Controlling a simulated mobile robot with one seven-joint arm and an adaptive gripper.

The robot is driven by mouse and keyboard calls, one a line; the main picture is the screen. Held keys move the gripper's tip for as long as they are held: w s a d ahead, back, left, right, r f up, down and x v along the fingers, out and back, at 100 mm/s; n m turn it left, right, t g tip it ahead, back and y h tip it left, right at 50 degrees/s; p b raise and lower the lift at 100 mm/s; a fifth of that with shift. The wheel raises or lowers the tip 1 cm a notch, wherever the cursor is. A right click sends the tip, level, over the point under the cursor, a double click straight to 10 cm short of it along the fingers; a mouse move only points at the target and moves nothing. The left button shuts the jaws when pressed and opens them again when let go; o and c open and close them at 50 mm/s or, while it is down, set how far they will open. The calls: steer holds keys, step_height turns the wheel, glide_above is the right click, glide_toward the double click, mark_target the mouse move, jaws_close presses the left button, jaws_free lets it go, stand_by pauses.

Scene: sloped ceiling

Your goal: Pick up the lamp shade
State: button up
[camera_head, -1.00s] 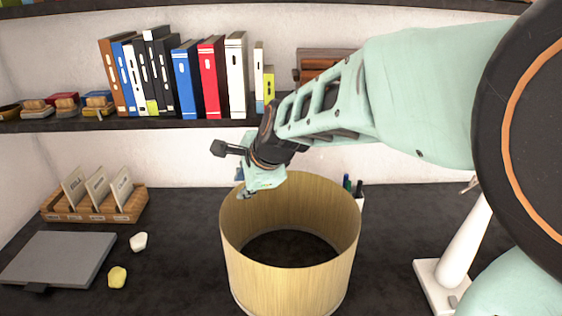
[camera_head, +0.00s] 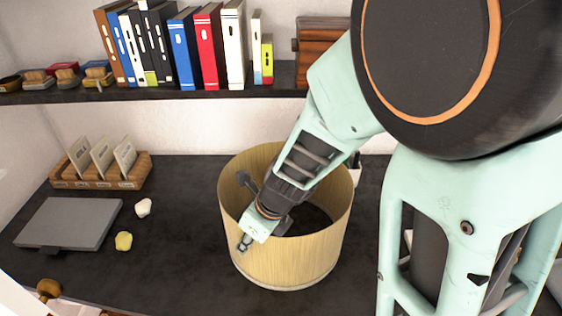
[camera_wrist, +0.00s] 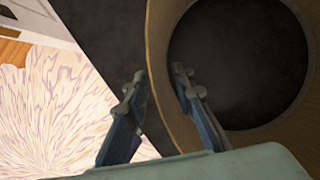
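The lamp shade (camera_head: 290,264) is a wide, open-topped wooden-looking cylinder standing on the dark desk. My gripper (camera_head: 245,243) points down at the shade's near left wall. In the wrist view, my gripper (camera_wrist: 157,82) is open, with its two fingers apart. The wall of the lamp shade (camera_wrist: 158,45) runs between the fingertips, one finger on the inner side and one on the outer side. I cannot tell whether either finger touches the wall.
A grey flat box (camera_head: 68,222), a wooden card holder (camera_head: 130,179), a white lump (camera_head: 143,207) and a yellow lump (camera_head: 124,241) lie on the desk (camera_head: 185,225) at left. A shelf (camera_head: 200,95) with binders runs behind.

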steer(key=b+x, duration=0.2)
steer(key=x, duration=0.3)
steer(key=shift+w+a, duration=0.1)
steer(key=shift+c, duration=0.4)
jaws_close()
